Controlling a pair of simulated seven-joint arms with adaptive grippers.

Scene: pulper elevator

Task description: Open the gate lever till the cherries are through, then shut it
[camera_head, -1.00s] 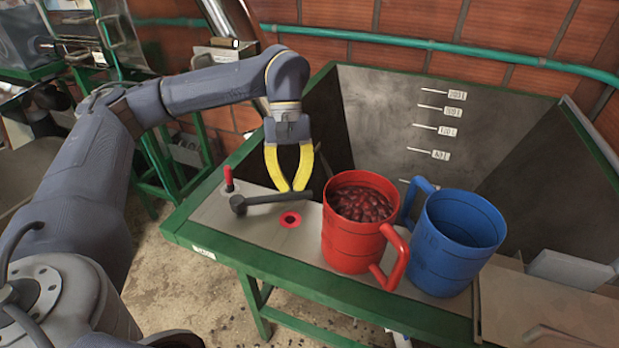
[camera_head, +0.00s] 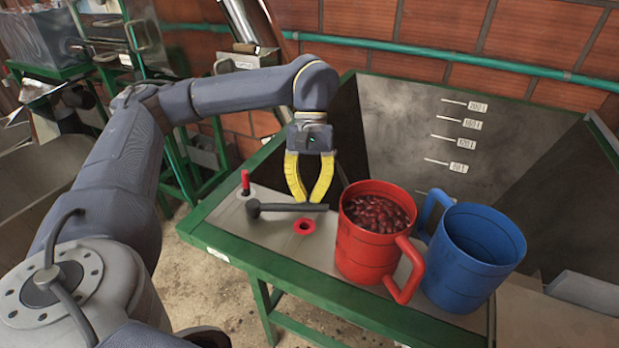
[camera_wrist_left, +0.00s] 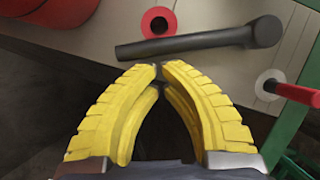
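A dark lever bar (camera_head: 290,207) with a thick round end lies level above the pale plate of the green-framed stand. It also shows in the left wrist view (camera_wrist_left: 200,40). My left gripper (camera_head: 307,201) points down right beside the bar. In the left wrist view its yellow fingertips (camera_wrist_left: 160,69) nearly meet just short of the bar, with nothing seen between them. Whether they touch the bar is unclear. The red mug (camera_head: 366,252) stands upright, filled with dark red cherries (camera_head: 376,213). My right gripper is out of view.
A blue mug (camera_head: 466,262), seemingly empty, stands right of the red one. A large hopper (camera_head: 400,120) with level marks rises behind. A red ring (camera_head: 304,227) and an upright red pin (camera_head: 245,183) are on the plate. The green frame edge (camera_head: 255,262) runs in front.

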